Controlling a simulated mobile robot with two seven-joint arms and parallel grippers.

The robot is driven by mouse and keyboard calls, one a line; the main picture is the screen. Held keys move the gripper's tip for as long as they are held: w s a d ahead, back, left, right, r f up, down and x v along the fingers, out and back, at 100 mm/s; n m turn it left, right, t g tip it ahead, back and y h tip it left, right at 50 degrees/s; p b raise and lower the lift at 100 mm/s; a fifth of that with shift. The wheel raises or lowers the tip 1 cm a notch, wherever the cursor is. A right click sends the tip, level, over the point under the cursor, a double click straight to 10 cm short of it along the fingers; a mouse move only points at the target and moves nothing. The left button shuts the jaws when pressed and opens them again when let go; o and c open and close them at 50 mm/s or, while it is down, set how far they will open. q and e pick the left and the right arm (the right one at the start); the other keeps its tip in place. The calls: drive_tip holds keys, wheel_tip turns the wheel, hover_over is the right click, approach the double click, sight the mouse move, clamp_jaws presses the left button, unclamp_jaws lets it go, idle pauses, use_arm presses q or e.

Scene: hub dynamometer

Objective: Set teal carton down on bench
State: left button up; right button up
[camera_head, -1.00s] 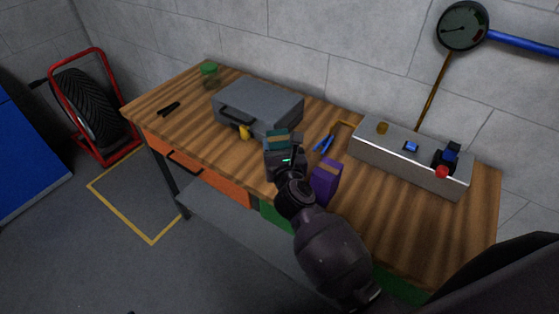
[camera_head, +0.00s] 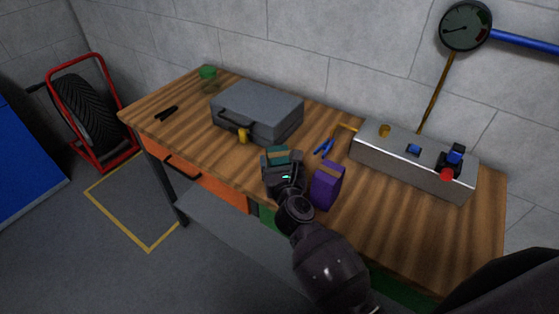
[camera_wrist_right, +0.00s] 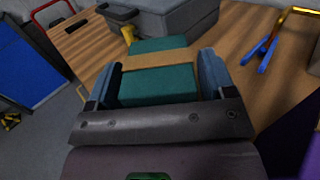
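The teal carton (camera_head: 278,155) with a tan band shows at the front middle of the bench (camera_head: 225,155). My right gripper (camera_head: 282,160) is around it, and in the right wrist view the fingers (camera_wrist_right: 160,84) lie against both sides of the carton (camera_wrist_right: 158,84). The gripper hides the carton's lower part, so I cannot tell whether its base touches the wooden top. My left gripper is in neither current view.
A purple carton (camera_head: 327,185) stands close to the right of my gripper. A grey case (camera_head: 257,110) with a yellow padlock (camera_head: 243,136) is behind. Blue-handled pliers (camera_head: 324,147) and a grey metal box (camera_head: 400,160) are to the right. Bare wood lies left of the gripper.

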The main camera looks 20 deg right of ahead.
drive_tip(key=shift+o, duration=0.6)
drive_tip(key=shift+r, duration=0.25)
drive_tip(key=s+a, duration=0.1)
drive_tip(key=s, duration=1.1)
drive_tip(key=shift+a, duration=0.25)
drive_tip(key=shift+f, duration=0.1)
